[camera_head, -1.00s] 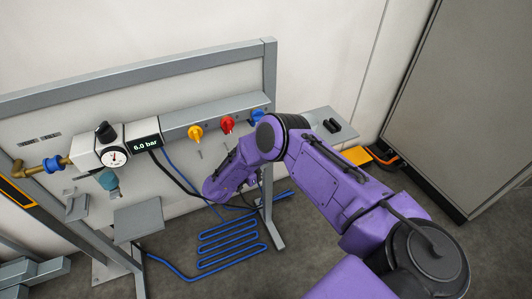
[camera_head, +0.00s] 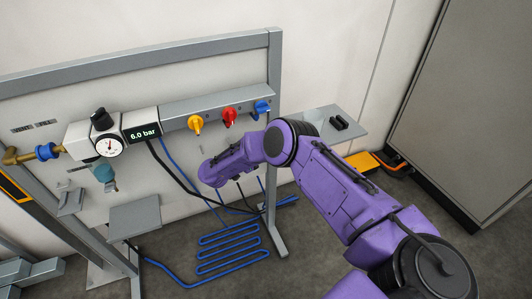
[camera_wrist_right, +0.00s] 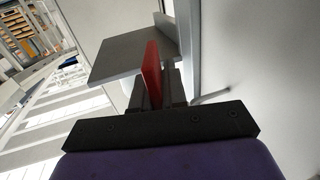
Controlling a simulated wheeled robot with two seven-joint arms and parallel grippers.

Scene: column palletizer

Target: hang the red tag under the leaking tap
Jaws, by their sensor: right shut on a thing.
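The tap row on the panel has a yellow tap (camera_head: 196,124), a red tap (camera_head: 229,117) and a blue tap (camera_head: 262,107). No leak shows clearly, so I cannot tell which tap leaks. A small peg (camera_head: 201,150) sticks out under the yellow tap. My purple right arm reaches in front of the panel below the taps; its fingers are hidden in the head view. In the right wrist view my right gripper (camera_wrist_right: 160,88) is shut on the red tag (camera_wrist_right: 152,72), a thin plate seen nearly edge-on. My left gripper is not in view.
A grey plate (camera_wrist_right: 125,52) lies beyond the tag in the wrist view. A regulator with a gauge (camera_head: 109,147) and a 6.0 bar display (camera_head: 143,134) sits left of the taps. A grey shelf (camera_head: 345,119) is to the right. Blue hose (camera_head: 230,248) coils on the floor below.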

